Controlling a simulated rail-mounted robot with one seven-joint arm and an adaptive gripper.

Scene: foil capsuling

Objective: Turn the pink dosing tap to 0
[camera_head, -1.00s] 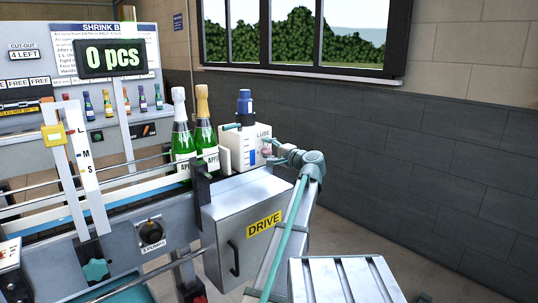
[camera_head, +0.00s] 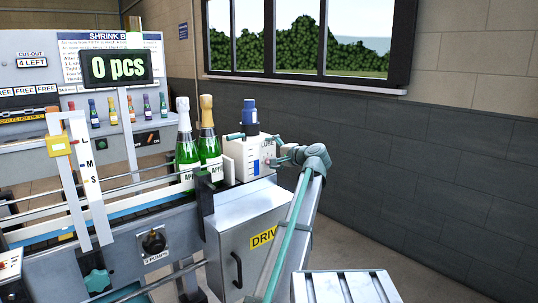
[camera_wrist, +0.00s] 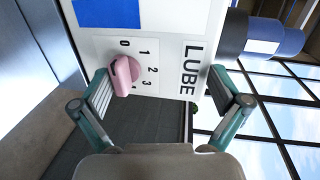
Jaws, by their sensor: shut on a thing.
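The pink dosing tap (camera_wrist: 122,75) sits on the front of the white LUBE box (camera_wrist: 180,25). The dial marks 0 to 4 run around it, with 0 (camera_wrist: 125,43) off one end; its other end lies by the partly covered 4. Which mark it points at is unclear. In the head view the box (camera_head: 238,158) stands behind my gripper (camera_head: 277,152), and the tap is hardly visible.
Two green bottles (camera_head: 186,150) stand just left of the box on the conveyor. A blue-capped bottle (camera_head: 249,116) rises above the box. A grey DRIVE cabinet (camera_head: 235,230) is below. The wall at right leaves free room.

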